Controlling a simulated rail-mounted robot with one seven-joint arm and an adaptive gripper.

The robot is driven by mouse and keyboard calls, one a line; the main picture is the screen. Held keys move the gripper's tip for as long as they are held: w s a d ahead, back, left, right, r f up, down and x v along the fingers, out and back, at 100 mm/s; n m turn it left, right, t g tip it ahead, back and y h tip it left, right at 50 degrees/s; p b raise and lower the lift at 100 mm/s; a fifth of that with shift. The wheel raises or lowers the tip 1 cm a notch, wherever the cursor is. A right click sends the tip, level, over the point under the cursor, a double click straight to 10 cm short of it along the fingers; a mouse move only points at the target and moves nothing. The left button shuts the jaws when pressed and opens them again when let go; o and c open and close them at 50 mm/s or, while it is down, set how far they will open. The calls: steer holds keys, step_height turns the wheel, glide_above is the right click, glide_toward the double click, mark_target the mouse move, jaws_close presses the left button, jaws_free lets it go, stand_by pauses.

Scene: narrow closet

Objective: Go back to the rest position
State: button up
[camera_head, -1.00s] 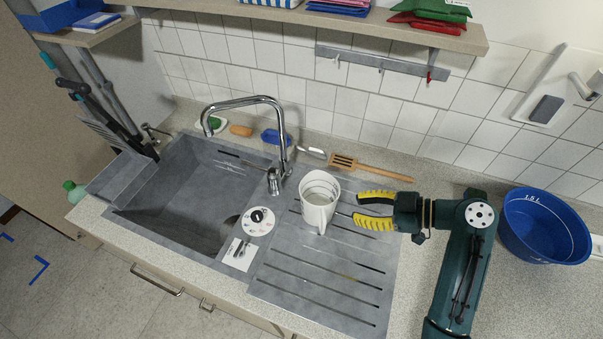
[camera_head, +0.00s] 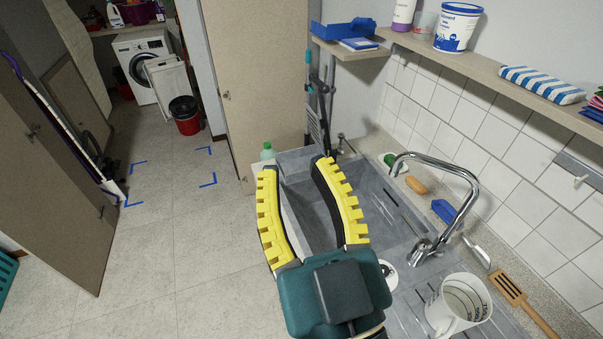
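My gripper (camera_head: 295,205) is in the lower middle of the head view, seen from behind. Its two yellow fingers are spread wide apart and nothing is between them. It is in front of the left part of the grey sink (camera_head: 380,185) in this view and hides part of the sink and counter edge. The white measuring jug (camera_head: 452,312) stands upright on the drainboard at the lower right, apart from my gripper.
The chrome faucet (camera_head: 470,195) arches over the sink. A wooden spatula (camera_head: 510,290) lies behind the jug. A shelf (camera_head: 490,75) runs above. At left, the floor (camera_head: 165,250) is open, with blue corner marks. A red-black bucket (camera_head: 186,115) and washing machine (camera_head: 142,62) are farther back.

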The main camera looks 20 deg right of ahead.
steer(key=shift+s+a+r, duration=0.35)
steer(key=shift+a+r, duration=0.05)
steer(key=shift+r, duration=0.05)
